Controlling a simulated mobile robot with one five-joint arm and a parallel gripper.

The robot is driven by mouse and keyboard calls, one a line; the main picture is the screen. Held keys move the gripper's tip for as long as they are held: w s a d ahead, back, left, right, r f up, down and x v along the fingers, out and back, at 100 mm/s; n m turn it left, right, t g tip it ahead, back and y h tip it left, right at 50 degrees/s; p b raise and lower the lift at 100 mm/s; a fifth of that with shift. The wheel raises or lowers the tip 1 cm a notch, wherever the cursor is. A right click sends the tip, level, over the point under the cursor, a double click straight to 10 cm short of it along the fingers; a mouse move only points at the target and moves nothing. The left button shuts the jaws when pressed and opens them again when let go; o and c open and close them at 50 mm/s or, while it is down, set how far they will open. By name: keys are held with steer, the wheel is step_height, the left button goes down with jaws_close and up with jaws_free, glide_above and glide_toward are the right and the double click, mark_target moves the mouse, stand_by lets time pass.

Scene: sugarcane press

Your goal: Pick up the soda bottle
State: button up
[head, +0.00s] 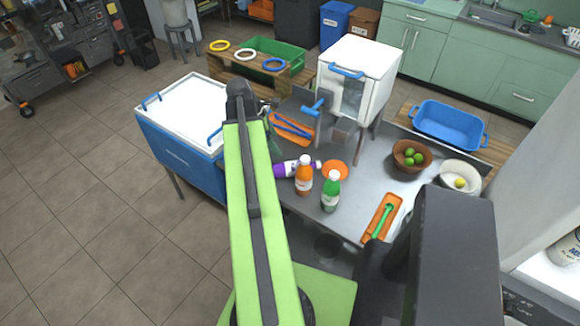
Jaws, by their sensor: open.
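Three bottles are on the grey metal worktop, and I cannot tell which one is the soda bottle. My green and black arm rises in front of the worktop, left of the bottles. My gripper does not show clearly; the far part of the arm is hidden behind the nearer link.
On the worktop (365,190) are an orange disc (335,170), an orange tray (382,216) with a green tool, a brown bowl of green fruit (411,165) and a white bowl (460,167). A white press box (370,75) stands behind. A blue cooler (178,160) stands left.

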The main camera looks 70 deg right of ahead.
mark_target(288, 164)
steer(key=b+x, duration=1.1)
steer(key=x, duration=0.1)
steer(key=shift+f+b, duration=0.25)
steer(key=shift+b, duration=0.05)
steer(key=b+x, duration=0.2)
steer(key=w+b+x, duration=0.1)
steer(key=b+x, duration=0.1)
steer(key=shift+s+d+f, duration=0.1)
steer(key=shift+d+f, duration=0.1)
steer(key=shift+f, duration=0.2)
steer(key=shift+s+d+f+b, duration=0.1)
steer(key=shift+s+f+b, duration=0.1)
steer(key=shift+f+b, duration=0.3)
steer(key=shift+r, duration=0.35)
steer(key=shift+c, duration=0.3)
jaws_close()
